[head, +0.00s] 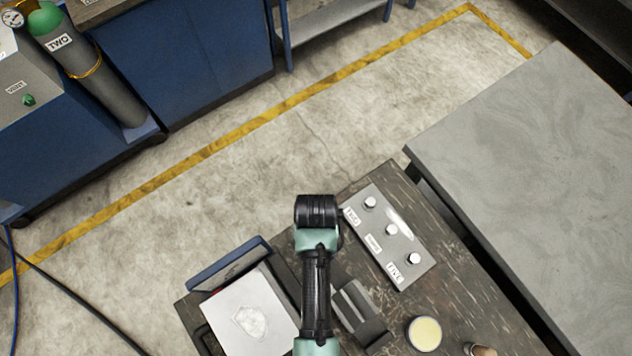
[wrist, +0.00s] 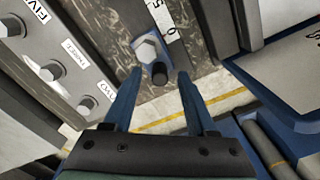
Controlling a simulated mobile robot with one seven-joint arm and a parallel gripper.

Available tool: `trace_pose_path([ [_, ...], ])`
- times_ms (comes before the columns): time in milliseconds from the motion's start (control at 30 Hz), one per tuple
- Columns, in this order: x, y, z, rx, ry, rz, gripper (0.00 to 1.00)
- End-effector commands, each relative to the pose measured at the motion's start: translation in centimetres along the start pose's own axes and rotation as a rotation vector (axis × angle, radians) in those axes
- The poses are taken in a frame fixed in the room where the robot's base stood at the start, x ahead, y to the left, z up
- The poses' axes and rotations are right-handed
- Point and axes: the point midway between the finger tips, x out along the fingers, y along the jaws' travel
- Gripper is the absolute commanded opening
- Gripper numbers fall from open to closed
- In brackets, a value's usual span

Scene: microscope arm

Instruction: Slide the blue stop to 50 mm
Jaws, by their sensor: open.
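The blue stop (wrist: 148,68) shows in the wrist view, with a silver hex-headed knob (wrist: 147,46) and a short black post (wrist: 159,74) on it. A white scale strip (wrist: 161,14) with black digits runs away from it toward the top; its full reading is cut off. My gripper (wrist: 160,78) is open, with its two blue fingers on either side of the black post. I cannot tell whether they touch it. In the head view my arm covers the gripper, and I cannot make out the stop there.
A grey panel (head: 405,252) with several silver knobs and word labels lies on the dark wooden bench (head: 448,300); it also shows in the wrist view (wrist: 25,58). A grey block (head: 358,312), a cream-topped round tub (head: 424,334) and a white plate (head: 232,328) are near my arm.

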Motion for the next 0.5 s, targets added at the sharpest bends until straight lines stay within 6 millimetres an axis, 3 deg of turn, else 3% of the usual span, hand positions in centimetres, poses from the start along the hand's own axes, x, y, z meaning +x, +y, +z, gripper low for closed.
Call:
trace_pose_path([
  [200, 1.7, 0.0, -0.1, 0.000, 0.001, 0.000, 0.57],
  [500, 1.9, 0.0, -0.1, 0.000, 0.003, 0.000, 0.57],
])
